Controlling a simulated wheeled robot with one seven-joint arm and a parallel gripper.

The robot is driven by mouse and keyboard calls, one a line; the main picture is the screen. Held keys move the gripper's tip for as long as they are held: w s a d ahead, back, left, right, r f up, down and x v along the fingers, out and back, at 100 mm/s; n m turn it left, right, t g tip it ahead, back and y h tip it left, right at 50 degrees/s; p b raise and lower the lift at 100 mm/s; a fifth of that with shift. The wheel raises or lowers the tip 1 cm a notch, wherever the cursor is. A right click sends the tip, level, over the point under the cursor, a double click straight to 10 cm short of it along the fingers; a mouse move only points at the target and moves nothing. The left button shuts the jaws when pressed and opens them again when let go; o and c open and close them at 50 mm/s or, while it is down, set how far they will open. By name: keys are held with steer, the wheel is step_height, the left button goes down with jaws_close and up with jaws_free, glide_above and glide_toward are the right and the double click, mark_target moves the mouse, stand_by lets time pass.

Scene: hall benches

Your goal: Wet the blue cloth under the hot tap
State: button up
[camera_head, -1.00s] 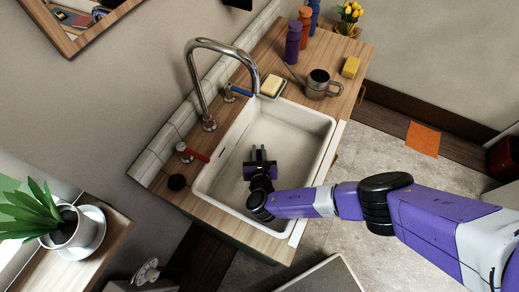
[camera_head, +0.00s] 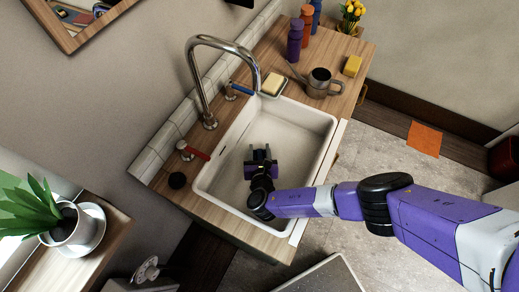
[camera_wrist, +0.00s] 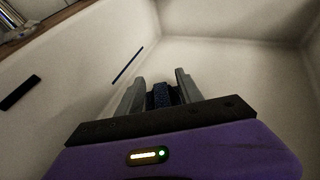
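My gripper (camera_head: 260,151) is low inside the white sink (camera_head: 228,183), pointing toward the sink's back wall. Its fingers are apart, as the wrist view (camera_wrist: 160,92) also shows. Between them is a dark blue piece (camera_wrist: 161,96), which looks like the blue cloth, with a narrow gap beside the left finger. Most of it is hidden by my gripper, and I cannot tell how it rests on the sink. The chrome tap (camera_head: 197,75) arches over the sink. Its red handle (camera_head: 199,154) is at the near end and its blue handle (camera_head: 240,89) is at the far end. No water shows.
A soap dish (camera_head: 273,85), a metal watering can (camera_head: 321,82), a yellow sponge (camera_head: 352,66) and several bottles (camera_head: 295,39) stand on the counter's far end. A potted plant (camera_head: 69,225) stands at the lower left.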

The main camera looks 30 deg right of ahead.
steer(key=shift+r, duration=0.1)
step_height(320, 180, up, 20)
steer(key=p, duration=0.1)
stand_by(0.6)
